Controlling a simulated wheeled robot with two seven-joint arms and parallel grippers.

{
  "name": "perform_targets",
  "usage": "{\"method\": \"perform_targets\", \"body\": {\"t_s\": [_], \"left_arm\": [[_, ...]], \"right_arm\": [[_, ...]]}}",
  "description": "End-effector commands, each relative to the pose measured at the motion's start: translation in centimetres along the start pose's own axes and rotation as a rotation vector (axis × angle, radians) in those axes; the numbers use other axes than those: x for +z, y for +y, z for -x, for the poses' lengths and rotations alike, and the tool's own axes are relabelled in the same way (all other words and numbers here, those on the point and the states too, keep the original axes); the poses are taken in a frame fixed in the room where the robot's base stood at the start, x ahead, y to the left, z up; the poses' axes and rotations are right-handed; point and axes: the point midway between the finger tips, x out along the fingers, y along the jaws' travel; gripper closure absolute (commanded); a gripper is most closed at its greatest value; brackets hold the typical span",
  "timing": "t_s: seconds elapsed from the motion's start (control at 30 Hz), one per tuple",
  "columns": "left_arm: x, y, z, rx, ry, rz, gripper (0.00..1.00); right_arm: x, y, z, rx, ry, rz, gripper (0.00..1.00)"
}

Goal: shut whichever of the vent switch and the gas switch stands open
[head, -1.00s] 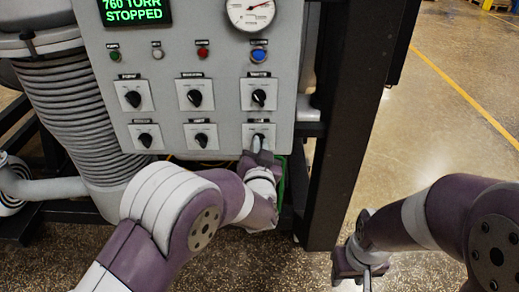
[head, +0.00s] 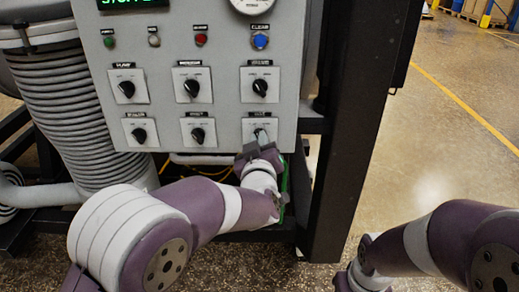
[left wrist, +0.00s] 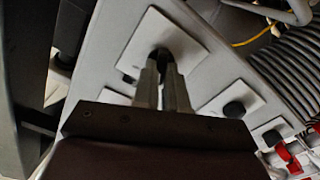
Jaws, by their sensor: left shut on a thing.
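The grey control panel (head: 165,110) carries two rows of black rotary switches on white plates. The bottom middle switch (head: 197,135), whose label seems to read vent, stands free; its exact angle is hard to read. My left gripper (head: 260,139) is at the bottom right switch, seemingly the gas switch (head: 250,130), and covers most of it. In the left wrist view, my left fingers (left wrist: 165,75) are shut on that switch's black knob (left wrist: 158,53), in front of its white plate. The knob's angle is hidden. My right gripper is out of view; only its arm shows.
Push buttons, including a blue one (head: 260,41), sit above the switches. A black frame post (head: 350,140) stands right of the panel. A ribbed grey hose (head: 70,110) stands left. The floor (head: 440,130) at the right is open.

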Motion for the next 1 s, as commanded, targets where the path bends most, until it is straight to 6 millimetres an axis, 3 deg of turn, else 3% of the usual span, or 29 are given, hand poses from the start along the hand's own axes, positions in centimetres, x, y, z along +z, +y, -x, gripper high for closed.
{"method": "perform_targets", "body": {"t_s": [0.2, 0.77, 0.8, 0.87, 1.0], "left_arm": [[0.16, -0.1, 0.0, 0.0, -0.001, 0.073, 1.0], [0.06, -0.05, 0.0, -0.001, -0.002, 0.106, 1.0], [0.06, -0.05, 0.0, -0.001, -0.002, 0.106, 0.85], [0.05, -0.05, 0.0, 0.0, -0.002, 0.106, 0.66], [0.04, -0.04, 0.0, 0.0, -0.001, 0.105, 0.63]], "right_arm": [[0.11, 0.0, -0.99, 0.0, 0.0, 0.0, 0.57], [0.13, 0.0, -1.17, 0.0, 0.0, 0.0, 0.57], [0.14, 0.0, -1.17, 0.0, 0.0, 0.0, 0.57], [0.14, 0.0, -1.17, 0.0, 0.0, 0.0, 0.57], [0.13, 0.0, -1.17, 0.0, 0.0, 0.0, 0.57]]}}
